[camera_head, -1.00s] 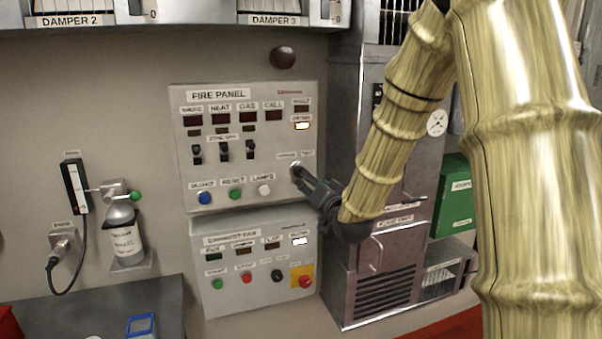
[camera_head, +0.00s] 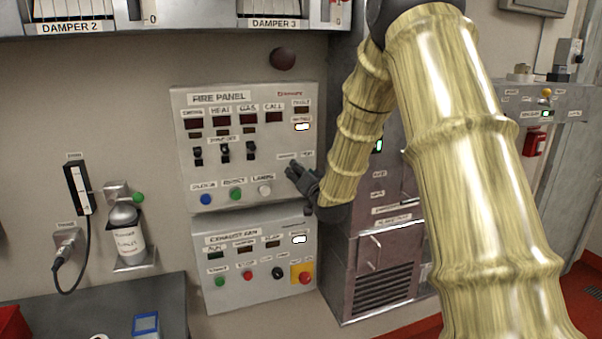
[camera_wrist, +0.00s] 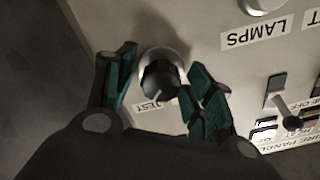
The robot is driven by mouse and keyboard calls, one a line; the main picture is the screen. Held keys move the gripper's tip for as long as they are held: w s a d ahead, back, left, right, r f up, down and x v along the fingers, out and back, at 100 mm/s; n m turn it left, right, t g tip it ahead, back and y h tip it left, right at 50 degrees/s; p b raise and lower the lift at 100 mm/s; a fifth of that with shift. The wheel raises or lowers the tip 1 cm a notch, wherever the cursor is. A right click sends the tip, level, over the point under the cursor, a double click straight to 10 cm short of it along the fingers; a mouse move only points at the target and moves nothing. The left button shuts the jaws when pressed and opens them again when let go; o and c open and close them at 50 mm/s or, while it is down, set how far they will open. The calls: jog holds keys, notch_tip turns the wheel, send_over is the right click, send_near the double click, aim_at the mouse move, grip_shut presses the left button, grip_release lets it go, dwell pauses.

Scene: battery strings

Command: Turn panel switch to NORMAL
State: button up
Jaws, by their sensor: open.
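The fire panel (camera_head: 270,95) is a light grey box on the wall. Its panel switch is a black round knob on a pale collar, near the panel's lower right. The knob (camera_wrist: 160,80) shows clearly in the wrist view, beside a label partly reading TEST. My gripper (camera_head: 293,170) is at the switch in the head view and covers it there. In the wrist view my gripper (camera_wrist: 162,68) is open, with one green-padded finger on each side of the knob. Gaps show between the pads and the knob. Which way the knob points is unclear.
Blue, green and white buttons (camera_head: 235,194) sit left of my gripper. The exhaust fan panel (camera_head: 262,292) is just below, with a red button on yellow (camera_head: 304,277). A metal cabinet (camera_head: 385,285) stands close on the right. In the wrist view, a toggle switch (camera_wrist: 280,95) is right of my fingers.

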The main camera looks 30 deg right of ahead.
jog(key=c, duration=1)
jog(key=shift+c, duration=0.2)
jog(key=shift+b, duration=0.35)
jog(key=n+b, duration=0.2)
jog(key=n, duration=0.1)
jog(key=shift+a+f+b, duration=0.1)
jog(key=shift+f+b, duration=0.1)
jog(key=shift+b, duration=0.2)
jog(key=n+b, duration=0.4)
jog(key=n, duration=0.1)
jog(key=shift+b, duration=0.4)
jog(key=n+b, duration=0.4)
jog(key=n, duration=0.1)
jog(key=shift+n, duration=0.4)
jog(key=shift+r+n+b, duration=0.15)
jog(key=shift+n+b, duration=1.6)
jog(key=shift+n, duration=0.25)
